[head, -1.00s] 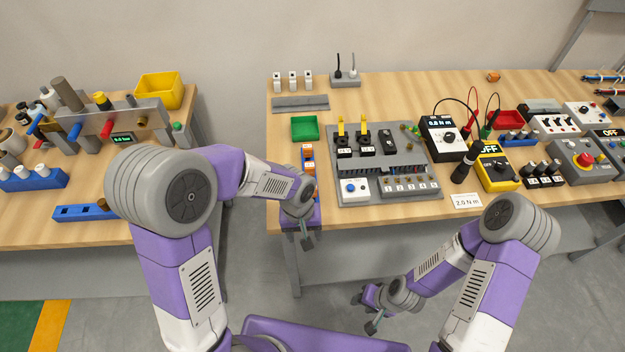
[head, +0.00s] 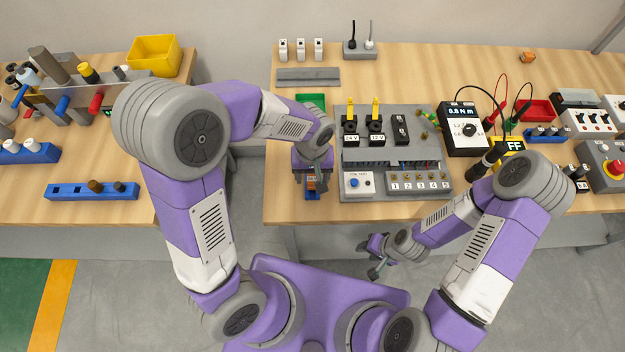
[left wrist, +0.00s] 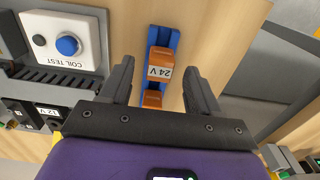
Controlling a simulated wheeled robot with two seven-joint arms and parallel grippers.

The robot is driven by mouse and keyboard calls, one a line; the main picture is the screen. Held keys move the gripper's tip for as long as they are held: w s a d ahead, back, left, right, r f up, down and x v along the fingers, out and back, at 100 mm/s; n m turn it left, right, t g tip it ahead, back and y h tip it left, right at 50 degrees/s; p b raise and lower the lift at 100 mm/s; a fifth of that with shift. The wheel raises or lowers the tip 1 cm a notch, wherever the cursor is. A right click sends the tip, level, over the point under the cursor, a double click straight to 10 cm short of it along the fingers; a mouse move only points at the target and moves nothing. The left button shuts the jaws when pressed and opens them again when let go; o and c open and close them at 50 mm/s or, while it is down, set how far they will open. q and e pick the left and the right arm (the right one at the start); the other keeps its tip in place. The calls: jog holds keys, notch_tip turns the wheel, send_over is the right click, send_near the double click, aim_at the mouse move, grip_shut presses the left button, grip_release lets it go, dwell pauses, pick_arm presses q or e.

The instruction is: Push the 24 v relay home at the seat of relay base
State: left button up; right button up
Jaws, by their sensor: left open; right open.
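The orange 24 V relay (left wrist: 161,60) sits in a blue rack (left wrist: 172,38), its label facing up in the left wrist view. In the head view its orange body (head: 311,184) is partly hidden by my left gripper (head: 314,190). That gripper is open above the rack; in the left wrist view its fingers (left wrist: 157,85) stand on either side of the rack and relay, without visible contact. My right gripper (head: 370,264) is open, low in front of the bench.
The coil test box (head: 358,183) is at the panel's front left. A green tray (head: 311,101) lies behind the rack. Bare wood lies left of the rack.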

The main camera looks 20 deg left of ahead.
aim_at(312, 179)
pick_arm(q)
notch_tip(312, 179, down, 3)
jog(key=shift+f, duration=0.1)
jog(key=shift+c, duration=0.4)
jog(key=c, duration=1)
jog(key=shift+w, duration=0.1)
